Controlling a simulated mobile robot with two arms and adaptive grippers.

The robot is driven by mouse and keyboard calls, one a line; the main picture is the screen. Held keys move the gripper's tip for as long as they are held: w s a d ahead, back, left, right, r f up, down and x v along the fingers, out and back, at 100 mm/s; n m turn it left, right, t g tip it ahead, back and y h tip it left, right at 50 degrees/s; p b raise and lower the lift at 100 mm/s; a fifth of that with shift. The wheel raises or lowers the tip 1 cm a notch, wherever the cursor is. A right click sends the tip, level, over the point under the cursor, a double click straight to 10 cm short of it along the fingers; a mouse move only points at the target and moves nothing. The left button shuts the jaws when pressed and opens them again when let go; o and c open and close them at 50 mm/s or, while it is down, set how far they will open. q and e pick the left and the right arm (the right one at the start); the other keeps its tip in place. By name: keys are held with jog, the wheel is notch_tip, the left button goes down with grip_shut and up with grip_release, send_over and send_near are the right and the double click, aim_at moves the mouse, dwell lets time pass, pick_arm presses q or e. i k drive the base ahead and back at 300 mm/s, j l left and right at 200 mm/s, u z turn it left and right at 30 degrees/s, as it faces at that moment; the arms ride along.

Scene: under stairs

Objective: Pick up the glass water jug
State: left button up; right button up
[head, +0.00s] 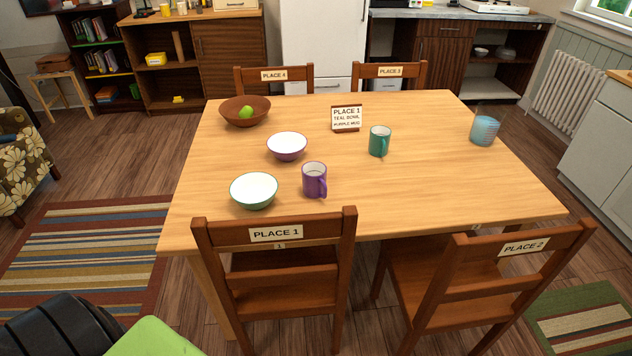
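A light-blue, ribbed, see-through vessel (484,131) stands at the right side of the wooden table (420,195). It looks like glass, but I cannot make out a clear handle or spout, so I cannot tell if it is the water jug. No other jug is clearly visible on the table. Neither of my grippers is in view.
The table also holds a brown bowl (240,120) with a green fruit, a purple bowl (287,151), a green-rimmed bowl (254,206), a purple mug (313,180), a teal mug (379,141) and a sign (346,126). Chairs (282,291) block the near side.

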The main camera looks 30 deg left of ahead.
aim_at(488, 117)
jog(key=i+l+z, duration=1.2)
jog(key=i+z, duration=0.2)
jog(key=i+l+u, duration=0.1)
jog(key=i, duration=0.4)
jog(key=i+l+u, duration=0.1)
jog(key=i, duration=0.4)
jog(key=i+u, duration=0.2)
jog(key=u, duration=0.3)
jog(key=i+u, duration=0.15)
jog(key=u, duration=0.3)
jog(key=i+l+u, duration=0.15)
jog(key=u, duration=0.35)
jog(key=i+l+u, duration=0.15)
jog(key=u, duration=0.3)
